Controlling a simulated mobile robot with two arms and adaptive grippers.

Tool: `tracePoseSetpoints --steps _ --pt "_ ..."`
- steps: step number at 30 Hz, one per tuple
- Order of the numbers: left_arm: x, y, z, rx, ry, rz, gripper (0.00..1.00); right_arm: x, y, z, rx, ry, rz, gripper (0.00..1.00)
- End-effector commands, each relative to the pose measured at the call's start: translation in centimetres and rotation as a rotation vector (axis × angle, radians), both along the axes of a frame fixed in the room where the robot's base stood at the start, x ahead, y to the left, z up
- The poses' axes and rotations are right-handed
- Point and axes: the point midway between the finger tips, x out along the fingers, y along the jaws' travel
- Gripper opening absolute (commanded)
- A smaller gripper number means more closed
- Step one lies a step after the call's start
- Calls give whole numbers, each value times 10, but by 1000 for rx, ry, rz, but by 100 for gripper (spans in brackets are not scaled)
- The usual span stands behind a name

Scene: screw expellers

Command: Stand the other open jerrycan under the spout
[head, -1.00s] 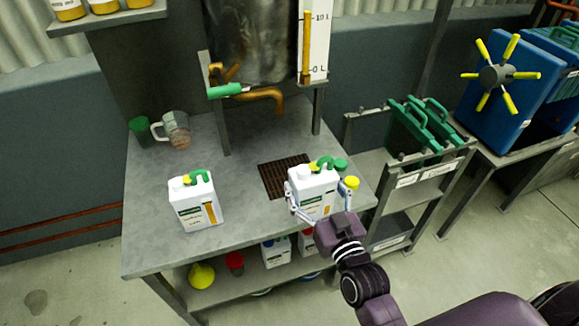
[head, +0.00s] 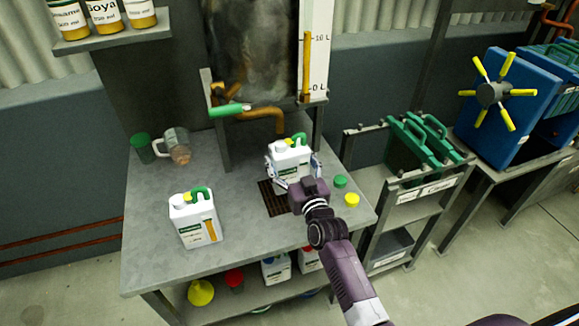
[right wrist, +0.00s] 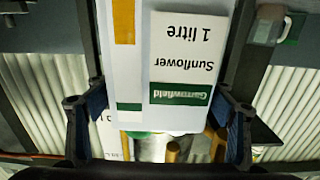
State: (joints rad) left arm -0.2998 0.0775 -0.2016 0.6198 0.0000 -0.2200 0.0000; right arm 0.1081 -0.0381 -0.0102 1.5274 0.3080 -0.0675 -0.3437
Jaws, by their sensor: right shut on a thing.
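My right gripper (head: 294,170) is shut on a white jerrycan (head: 290,155) with a green handle, gripping its sides. The jerrycan is upright at the far part of the dark drain grate (head: 272,204), close to the end of the brown spout (head: 264,117). I cannot tell whether its mouth is directly below the spout or its base touches the grate. In the right wrist view its label (right wrist: 183,70) reads "Sunflower 1 litre", upside down. A second white jerrycan (head: 195,220) stands on the table at left. My left gripper is not in view.
A green cap (head: 340,181) and a yellow cap (head: 351,199) lie right of the grate. A jug (head: 176,146) and a green cup (head: 143,148) stand at the back left. The green valve lever (head: 229,110) is beside the spout. The table's front middle is clear.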

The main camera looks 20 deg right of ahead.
Motion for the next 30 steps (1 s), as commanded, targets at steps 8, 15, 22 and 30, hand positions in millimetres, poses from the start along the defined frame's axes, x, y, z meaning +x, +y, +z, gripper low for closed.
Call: tracePoseSetpoints --steps 8,15,22,30 --pt "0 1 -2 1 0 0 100 0 0 -27 -2 -3 -1 34" --pt "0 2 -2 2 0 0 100 0 0 -28 -1 -4 -1 34" --pt "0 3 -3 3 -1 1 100 -1 0 -32 -1 2 0 91" --pt "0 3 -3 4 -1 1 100 -1 0 -32 -1 2 0 93"
